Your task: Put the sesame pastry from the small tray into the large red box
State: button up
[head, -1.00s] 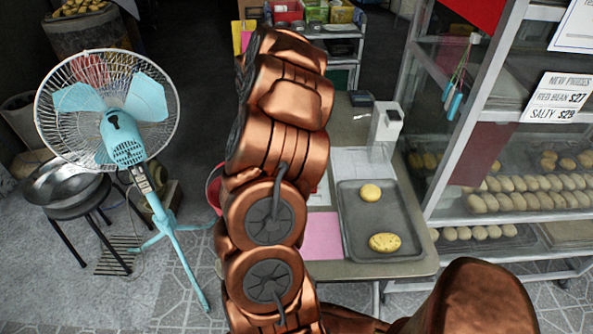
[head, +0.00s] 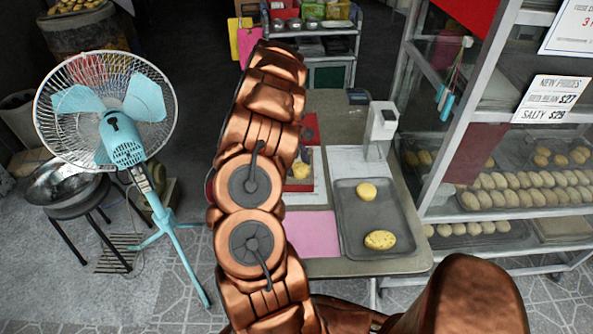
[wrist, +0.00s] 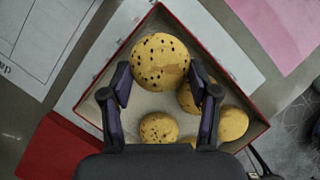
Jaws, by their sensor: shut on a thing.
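My gripper (wrist: 160,80) is shut on a round, yellow sesame pastry (wrist: 160,58) with dark seeds, one finger on each side of it. In the wrist view the pastry is over the open red-rimmed box (wrist: 248,150); its exact height above the box floor I cannot tell. Several other pastries (wrist: 158,128) lie in the box. In the head view the box (head: 320,187) shows beside my arm, which hides much of it and most of the gripper. The grey small tray (head: 352,222) holds two yellow pastries, one plain (head: 367,191) and one speckled (head: 380,240).
A white dispenser (head: 381,125) stands behind the tray. A pink sheet (head: 312,233) lies in front of the box. The glass pastry cabinet (head: 440,150) borders the table on the right. A blue fan (head: 122,140) stands to the left.

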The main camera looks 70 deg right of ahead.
aim_at(297, 171)
jog(key=shift+f+p, duration=0.45)
jog(key=shift+f, duration=1.15)
jog(key=shift+f, duration=0.15)
jog(key=o, duration=1.2)
jog(key=shift+c, duration=0.2)
jog(key=b+v, duration=0.2)
jog(key=v, duration=1)
jog(key=shift+r, duration=0.2)
